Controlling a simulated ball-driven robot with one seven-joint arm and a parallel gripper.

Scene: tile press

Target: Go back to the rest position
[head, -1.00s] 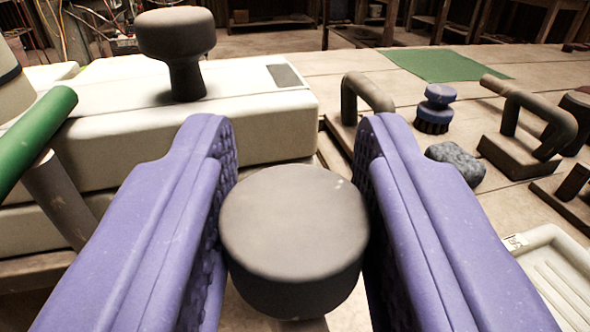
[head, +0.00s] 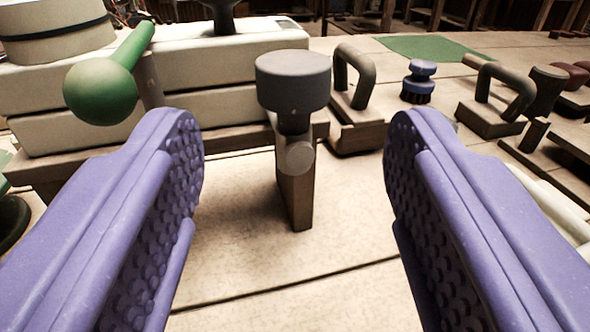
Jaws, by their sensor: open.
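My gripper (head: 295,150) shows as two purple padded fingers, wide open with nothing between the pads. A dark round knob (head: 293,82) on a short stem, above an upright wooden block (head: 296,195), stands beyond the fingers and between them in the picture. The gripper is apart from it. The rest position itself is not marked in view.
At left is a cream press body (head: 230,50) with a green ball-ended lever (head: 100,90). Behind the right finger are a dark handled tool (head: 352,95), a blue brush (head: 418,82) and another handled block (head: 495,105). A green mat (head: 430,47) lies farther back. The near tabletop is clear.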

